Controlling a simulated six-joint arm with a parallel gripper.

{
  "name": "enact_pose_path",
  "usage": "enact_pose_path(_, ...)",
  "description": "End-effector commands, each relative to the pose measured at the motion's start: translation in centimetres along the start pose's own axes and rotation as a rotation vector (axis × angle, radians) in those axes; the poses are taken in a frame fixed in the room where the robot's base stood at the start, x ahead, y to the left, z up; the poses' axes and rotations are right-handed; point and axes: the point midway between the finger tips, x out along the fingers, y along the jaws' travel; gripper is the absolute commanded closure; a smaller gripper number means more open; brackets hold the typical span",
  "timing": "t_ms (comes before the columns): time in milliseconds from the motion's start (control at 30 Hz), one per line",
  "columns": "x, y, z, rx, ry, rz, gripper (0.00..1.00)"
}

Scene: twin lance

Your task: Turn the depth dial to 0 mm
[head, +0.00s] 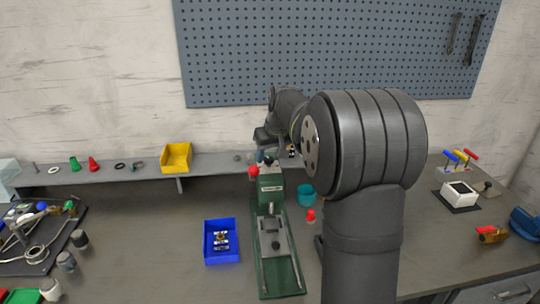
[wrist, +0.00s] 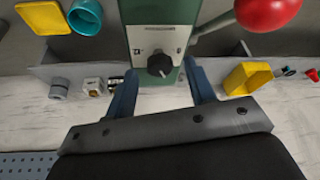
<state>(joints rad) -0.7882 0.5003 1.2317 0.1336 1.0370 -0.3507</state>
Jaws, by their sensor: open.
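The depth dial (wrist: 160,64) is a black knob with a pointer on a pale plate (wrist: 145,40) on the green machine. Its scale marks are too small to read.
A blue bin (head: 222,241), teal cup (head: 306,194) and red piece (head: 310,216) lie near the machine. A yellow bin (head: 176,157) sits on the back shelf.

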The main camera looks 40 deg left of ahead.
Motion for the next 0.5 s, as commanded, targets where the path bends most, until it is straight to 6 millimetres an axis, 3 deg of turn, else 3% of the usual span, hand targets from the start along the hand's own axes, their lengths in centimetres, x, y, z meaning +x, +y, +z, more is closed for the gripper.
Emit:
enact_pose_path(367, 0.69, -0.01, 0.01, 0.000, 0.000, 0.000, 0.50)
enact_pose_path(500, 0.68, -0.01, 0.01, 0.000, 0.000, 0.000, 0.76)
